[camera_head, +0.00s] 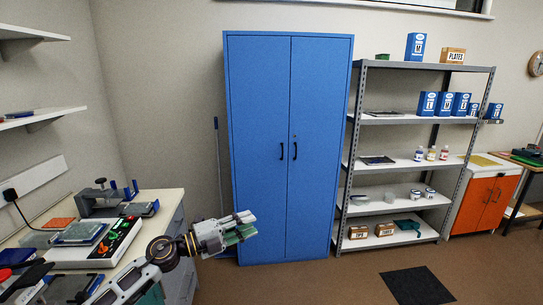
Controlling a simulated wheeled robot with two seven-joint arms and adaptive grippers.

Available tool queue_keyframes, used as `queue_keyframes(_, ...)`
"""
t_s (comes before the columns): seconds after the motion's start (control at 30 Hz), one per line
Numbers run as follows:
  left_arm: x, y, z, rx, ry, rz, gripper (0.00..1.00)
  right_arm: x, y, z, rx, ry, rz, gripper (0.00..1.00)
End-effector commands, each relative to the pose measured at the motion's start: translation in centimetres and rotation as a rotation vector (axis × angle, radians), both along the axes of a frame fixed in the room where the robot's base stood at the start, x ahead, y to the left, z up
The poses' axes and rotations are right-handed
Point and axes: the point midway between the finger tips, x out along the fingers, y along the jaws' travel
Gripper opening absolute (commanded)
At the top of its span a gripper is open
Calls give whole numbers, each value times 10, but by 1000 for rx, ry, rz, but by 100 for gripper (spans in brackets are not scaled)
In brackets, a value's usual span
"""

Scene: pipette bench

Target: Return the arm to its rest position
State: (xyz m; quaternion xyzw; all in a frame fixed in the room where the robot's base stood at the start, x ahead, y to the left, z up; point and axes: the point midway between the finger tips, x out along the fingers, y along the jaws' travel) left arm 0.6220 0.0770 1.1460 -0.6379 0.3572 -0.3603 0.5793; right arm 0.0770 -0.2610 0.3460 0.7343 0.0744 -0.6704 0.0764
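My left arm comes in from the lower left and reaches over the right side of the white bench (165,199). Its gripper (248,225) points right, out past the bench edge and in front of the lower part of the blue cabinet. The gripper has grey-white and green parts at its tip. At this size I cannot tell whether the fingers are apart or closed, and I see no separate object clearly held. My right arm and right gripper are not in view.
A white device with a dark panel (117,240) and a grey-and-blue apparatus (100,202) stand on the bench near my arm. The tall blue cabinet (262,110) stands behind. A metal shelf unit (420,119) holds boxes and bottles. The brown floor at right is mostly clear around a black mat (418,286).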

Motion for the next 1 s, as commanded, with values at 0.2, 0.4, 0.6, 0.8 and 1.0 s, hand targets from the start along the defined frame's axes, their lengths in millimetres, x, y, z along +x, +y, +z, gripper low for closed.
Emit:
queue_keyframes(0.2, 0, 1, 17, -212, 34, 131, 29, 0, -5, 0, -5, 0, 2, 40)
queue_keyframes(0.4, 2, 16, 23, -382, 97, 274, 29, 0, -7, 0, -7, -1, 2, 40)
queue_keyframes(0.6, 4, 39, 15, -526, 186, 435, 29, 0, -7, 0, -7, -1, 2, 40)
queue_keyframes(0.8, 1, 67, -5, -640, 301, 604, 29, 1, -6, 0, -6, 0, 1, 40)
queue_keyframes(1.0, -8, 95, -36, -723, 437, 772, 29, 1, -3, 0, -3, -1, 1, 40)
